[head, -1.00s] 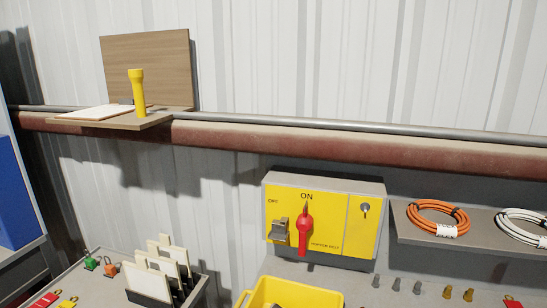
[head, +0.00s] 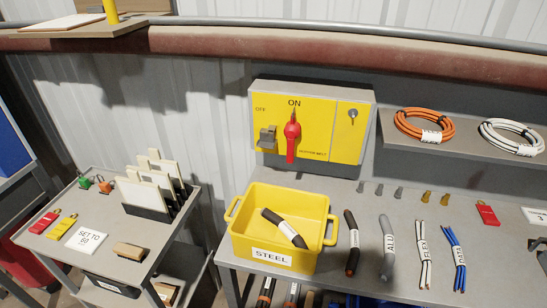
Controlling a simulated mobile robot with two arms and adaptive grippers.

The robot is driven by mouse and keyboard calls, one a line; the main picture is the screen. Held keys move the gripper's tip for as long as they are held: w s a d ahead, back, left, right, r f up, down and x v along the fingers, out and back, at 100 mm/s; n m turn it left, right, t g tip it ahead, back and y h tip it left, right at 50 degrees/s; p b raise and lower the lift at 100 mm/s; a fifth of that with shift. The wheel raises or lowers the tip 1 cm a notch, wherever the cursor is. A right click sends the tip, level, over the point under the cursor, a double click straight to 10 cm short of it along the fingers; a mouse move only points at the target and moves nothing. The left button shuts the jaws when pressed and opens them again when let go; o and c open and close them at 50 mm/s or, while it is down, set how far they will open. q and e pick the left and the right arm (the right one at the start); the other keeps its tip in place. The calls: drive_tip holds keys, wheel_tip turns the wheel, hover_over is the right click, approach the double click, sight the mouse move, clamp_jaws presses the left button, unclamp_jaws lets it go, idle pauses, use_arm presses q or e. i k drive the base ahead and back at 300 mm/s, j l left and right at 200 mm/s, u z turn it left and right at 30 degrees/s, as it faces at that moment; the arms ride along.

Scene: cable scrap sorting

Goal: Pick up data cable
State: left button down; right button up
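The data cable (head: 454,257) is a short blue bundle with a white label that seems to read DATA. It lies on the grey bench at the right, the rightmost in a row of cable pieces. To its left lie a white piece labelled FLEX (head: 423,254), a grey piece labelled ALU (head: 388,239) and a black piece (head: 352,243). Neither of my grippers shows in the head view.
A yellow bin (head: 246,244) labelled STEEL stands at the bench's left with a black cable piece (head: 285,228) inside. A switch box (head: 345,120), a shelf with orange (head: 424,126) and white coils (head: 511,137), and small plugs sit behind. A grey cart (head: 110,237) stands left.

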sight(460, 283)
drive_tip(key=z, duration=1.55)
drive_tip(key=k+l, duration=0.05)
